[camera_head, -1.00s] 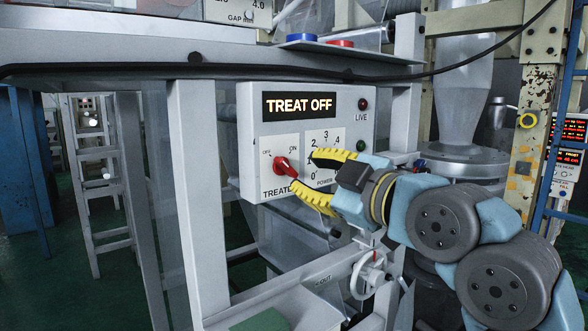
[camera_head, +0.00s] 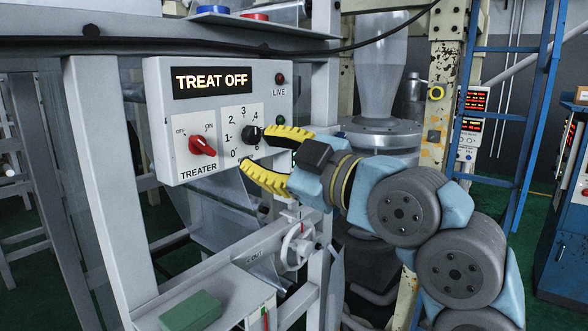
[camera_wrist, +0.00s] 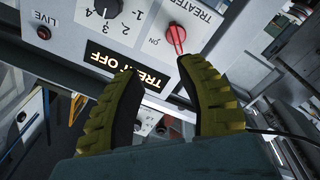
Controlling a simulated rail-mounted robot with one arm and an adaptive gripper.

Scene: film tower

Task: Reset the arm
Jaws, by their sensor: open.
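My gripper (camera_head: 258,157) has yellow ribbed fingers, spread open and empty. In the head view it is in front of the lower right of the grey treater panel (camera_head: 160,130), with the fingertips near the dials. The panel's display (camera_head: 212,82) reads TREAT OFF. The red treater knob (camera_head: 202,146) is left of the fingers. The dark power knob (camera_head: 251,136) is beside the upper fingertip and its scale is partly covered.
A small handwheel (camera_head: 298,246) stands below my gripper. A green block (camera_head: 190,312) lies on a grey surface at the bottom. A black cable (camera_head: 330,47) crosses above the panel. Blue ladder rails (camera_head: 540,110) and a blue cabinet (camera_head: 565,240) stand to the right.

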